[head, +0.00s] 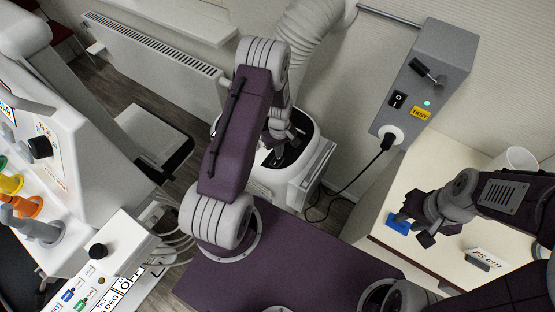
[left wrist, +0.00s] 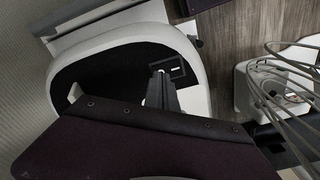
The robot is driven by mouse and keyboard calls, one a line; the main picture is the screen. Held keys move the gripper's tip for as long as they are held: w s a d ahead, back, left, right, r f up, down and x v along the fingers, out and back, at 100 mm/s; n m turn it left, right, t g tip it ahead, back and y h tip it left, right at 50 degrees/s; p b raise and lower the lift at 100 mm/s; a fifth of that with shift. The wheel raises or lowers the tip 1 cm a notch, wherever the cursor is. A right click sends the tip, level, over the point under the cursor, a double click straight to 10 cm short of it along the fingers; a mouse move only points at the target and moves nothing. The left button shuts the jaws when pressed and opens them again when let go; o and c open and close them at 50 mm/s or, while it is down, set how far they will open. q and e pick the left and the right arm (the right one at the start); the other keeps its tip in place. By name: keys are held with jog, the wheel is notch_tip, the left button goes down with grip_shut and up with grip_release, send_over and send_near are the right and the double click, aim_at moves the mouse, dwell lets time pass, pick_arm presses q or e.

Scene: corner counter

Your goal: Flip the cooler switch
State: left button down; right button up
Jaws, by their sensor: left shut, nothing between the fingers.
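The cooler (head: 323,158) is a white unit with a black recessed top and a thick pale hose (head: 312,28), standing on the floor against the wall. In the left wrist view its white rim (left wrist: 192,62) surrounds a black top panel (left wrist: 110,72). A small dark switch plate with a light mark (left wrist: 180,70) is set in that panel. My left gripper (head: 279,158) reaches down into the black top, shut and empty. In the left wrist view its fingertips (left wrist: 160,75) are beside the switch plate; I cannot tell whether they touch. My right gripper (head: 413,228) is open over the counter.
A blue block (head: 398,223) is by my right gripper on the counter (head: 385,240). A grey wall box (head: 430,70) has a lever, a rocker and a plugged cable (head: 350,185). A radiator (head: 150,57) is behind; a white machine (head: 60,120) is at left.

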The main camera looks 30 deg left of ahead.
pick_arm(q)
jog(key=shift+f+b, duration=0.65)
jog(key=shift+f, duration=0.3)
jog(key=shift+r, duration=0.15)
notch_tip(320, 180, up, 7)
jog(key=p, duration=0.6)
dwell(0.5)
